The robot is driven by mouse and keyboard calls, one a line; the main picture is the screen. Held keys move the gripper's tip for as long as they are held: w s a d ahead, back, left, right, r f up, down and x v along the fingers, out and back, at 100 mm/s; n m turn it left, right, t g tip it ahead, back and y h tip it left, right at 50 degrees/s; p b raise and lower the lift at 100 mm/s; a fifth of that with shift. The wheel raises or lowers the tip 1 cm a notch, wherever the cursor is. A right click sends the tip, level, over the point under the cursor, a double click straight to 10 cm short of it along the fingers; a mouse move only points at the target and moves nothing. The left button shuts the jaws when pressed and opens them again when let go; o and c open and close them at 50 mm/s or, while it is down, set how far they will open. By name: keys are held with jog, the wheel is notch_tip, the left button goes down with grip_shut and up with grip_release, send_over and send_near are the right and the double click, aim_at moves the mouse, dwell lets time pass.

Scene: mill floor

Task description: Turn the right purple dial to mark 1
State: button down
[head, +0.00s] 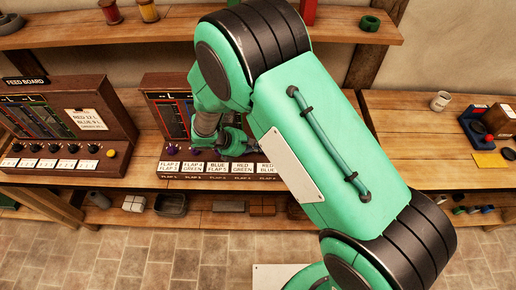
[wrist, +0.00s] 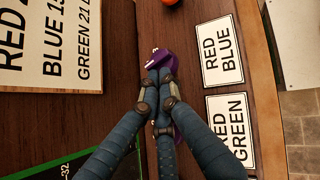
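The right purple dial (wrist: 160,57) shows in the wrist view beside the RED BLUE label, with a small white mark by its edge. My gripper (wrist: 157,74) has its fingertips drawn together over the near side of this dial; I cannot tell whether part of the dial is pinched between them. Another purple dial (wrist: 157,128) shows partly between the fingers, beside the RED GREEN label. In the head view my gripper (head: 232,140) is low at the panel, and my arm hides the right dial. A purple dial (head: 172,149) shows at that panel's left end.
The FEED BOARD panel (head: 60,125) stands to the left, with several dark knobs. An orange knob (wrist: 172,2) lies just beyond the right dial. A shelf (head: 170,28) runs above.

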jog(key=shift+d+f, duration=0.3)
jog(key=shift+d, duration=0.05)
jog(key=shift+s+d, duration=0.1)
jog(key=shift+s, duration=0.1)
jog(key=shift+s+d+f, duration=0.25)
jog(key=shift+s+d, duration=0.25)
jog(key=shift+s, duration=0.25)
jog(key=shift+s+a, duration=0.25)
jog(key=shift+a, duration=0.4)
jog(key=a, duration=0.2)
jog(key=s+a+r, duration=0.1)
jog(key=shift+a+p, duration=0.35)
jog(key=shift+p, duration=0.05)
jog(key=v, duration=0.9)
jog(key=shift+a+r+p, duration=0.15)
jog(key=shift+r+p, duration=0.25)
jog(key=shift+s, duration=0.1)
